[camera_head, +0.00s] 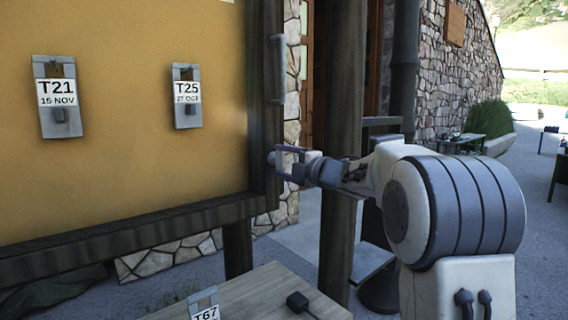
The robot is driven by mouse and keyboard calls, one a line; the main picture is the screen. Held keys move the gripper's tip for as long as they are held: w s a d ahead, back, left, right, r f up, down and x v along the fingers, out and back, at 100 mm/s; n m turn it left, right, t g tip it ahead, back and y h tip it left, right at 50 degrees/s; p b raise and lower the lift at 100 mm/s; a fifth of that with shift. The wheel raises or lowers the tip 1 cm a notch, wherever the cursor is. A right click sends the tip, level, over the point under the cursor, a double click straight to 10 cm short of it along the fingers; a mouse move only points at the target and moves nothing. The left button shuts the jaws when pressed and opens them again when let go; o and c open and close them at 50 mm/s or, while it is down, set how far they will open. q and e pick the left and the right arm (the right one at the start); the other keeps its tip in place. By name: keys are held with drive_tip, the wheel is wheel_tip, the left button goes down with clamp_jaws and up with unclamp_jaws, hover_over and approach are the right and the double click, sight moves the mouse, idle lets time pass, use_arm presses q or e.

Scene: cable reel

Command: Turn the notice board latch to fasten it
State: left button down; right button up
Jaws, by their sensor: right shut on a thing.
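The notice board (130,160) has a yellow panel in a dark wooden frame and fills the left of the head view. A small grey rounded piece, seemingly the latch (271,158), sits on the frame's right upright. My right gripper (280,162) reaches it from the right, shut on it, with the fingers partly covering it. How far the latch is turned cannot be told. A grey vertical handle (278,68) is fixed higher on the same upright. My left gripper is out of view.
Two grey clips with tags T21 (57,93) and T25 (187,90) hang on the panel. Below is a wooden table (255,290) with a T67 tag (205,312) and a small black object (300,303). A dark post (340,130) stands behind my right arm.

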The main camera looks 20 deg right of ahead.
drive_tip(key=o, duration=1.3)
drive_tip(key=b+v, duration=0.1)
drive_tip(key=v, duration=0.9)
drive_tip(key=shift+s+b, duration=0.25)
drive_tip(key=shift+b, duration=0.15)
drive_tip(key=shift+d, duration=0.1)
